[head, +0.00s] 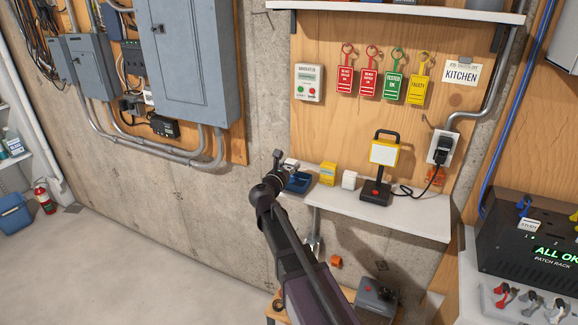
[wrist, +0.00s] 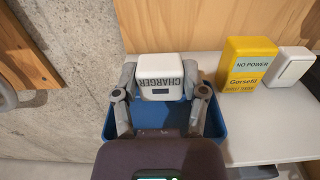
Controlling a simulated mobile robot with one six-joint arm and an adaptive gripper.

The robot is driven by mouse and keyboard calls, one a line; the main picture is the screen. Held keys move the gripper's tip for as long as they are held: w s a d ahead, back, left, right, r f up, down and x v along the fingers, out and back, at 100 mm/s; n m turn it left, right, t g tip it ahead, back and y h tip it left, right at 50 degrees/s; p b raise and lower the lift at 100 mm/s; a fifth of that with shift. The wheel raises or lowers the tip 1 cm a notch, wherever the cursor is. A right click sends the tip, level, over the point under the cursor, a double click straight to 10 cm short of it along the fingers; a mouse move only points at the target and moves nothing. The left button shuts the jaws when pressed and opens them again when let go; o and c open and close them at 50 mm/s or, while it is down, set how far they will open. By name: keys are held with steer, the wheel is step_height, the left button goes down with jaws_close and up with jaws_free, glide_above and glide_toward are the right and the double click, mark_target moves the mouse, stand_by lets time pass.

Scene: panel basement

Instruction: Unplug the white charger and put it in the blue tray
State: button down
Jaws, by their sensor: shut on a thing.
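The white charger (wrist: 160,75), marked CHARGER, is held between the two fingers of my gripper (wrist: 160,88) in the wrist view. My gripper is shut on it, with one finger on each side. The blue tray (wrist: 213,127) lies below and behind the charger in that view, on the white shelf. I cannot tell how high the charger is over the tray. In the head view my gripper (head: 283,160) is at the left end of the shelf, by the blue tray (head: 300,183). My arm hides part of the tray there.
A yellow box (wrist: 246,62) and a white switch block (wrist: 293,64) stand right of the tray. A work lamp (head: 383,165) stands farther right, near an outlet (head: 441,147) with a black plug in it. Wooden board and concrete wall rise behind the shelf (head: 408,215).

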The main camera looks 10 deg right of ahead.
steer(key=shift+f+b, duration=0.95)
steer(key=shift+f, duration=0.25)
steer(key=shift+c, duration=0.3)
jaws_free()
steer(key=shift+s+a, duration=0.1)
steer(key=v, duration=1.1)
steer(key=shift+s+a, duration=0.2)
steer(key=shift+s, duration=0.15)
